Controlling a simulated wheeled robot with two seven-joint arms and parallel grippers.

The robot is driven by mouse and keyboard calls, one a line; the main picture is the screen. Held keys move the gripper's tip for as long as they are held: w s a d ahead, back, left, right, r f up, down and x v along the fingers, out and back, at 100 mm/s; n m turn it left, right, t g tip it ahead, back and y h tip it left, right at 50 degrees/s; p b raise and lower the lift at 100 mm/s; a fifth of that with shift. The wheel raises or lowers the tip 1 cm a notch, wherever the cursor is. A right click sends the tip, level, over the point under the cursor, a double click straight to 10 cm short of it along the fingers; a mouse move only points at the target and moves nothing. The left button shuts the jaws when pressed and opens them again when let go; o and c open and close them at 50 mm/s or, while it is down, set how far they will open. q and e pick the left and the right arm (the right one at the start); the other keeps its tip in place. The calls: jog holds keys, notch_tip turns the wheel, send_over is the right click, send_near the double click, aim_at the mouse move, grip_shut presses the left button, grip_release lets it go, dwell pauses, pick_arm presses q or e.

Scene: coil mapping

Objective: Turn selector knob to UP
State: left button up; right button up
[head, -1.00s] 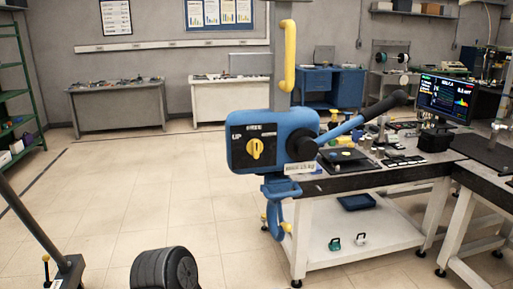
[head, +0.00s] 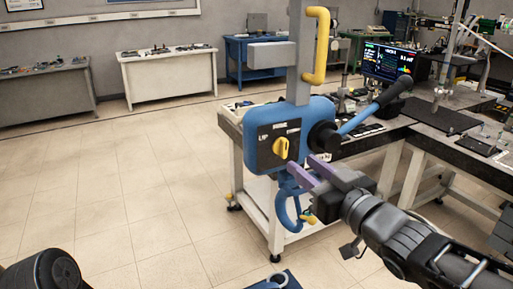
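The blue control box (head: 258,160) hangs on a grey post, with a black dial plate on its face. The yellow selector knob (head: 281,147) sits on that plate, its grip roughly upright. A label that reads like UP is left of the knob; smaller labels above and to the right are hard to read. My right gripper (head: 301,163) comes in from the lower right, its two purple-grey fingers spread and empty. The fingertips are just below and right of the knob, in front of the box; I cannot tell whether they touch it. My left gripper is not in view.
A yellow handle (head: 318,50) is on the post above. A black-gripped blue lever (head: 361,116) sticks out right of the box. A blue hook (head: 287,208) hangs below. A workbench (head: 397,133) stands behind and right. The tiled floor on the left is clear.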

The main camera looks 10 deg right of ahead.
aim_at(286, 148)
jog(key=x, duration=0.7)
jog(key=shift+w+d, duration=0.25)
jog(key=shift+d, duration=0.15)
dwell(0.3)
grip_shut()
dwell(0.5)
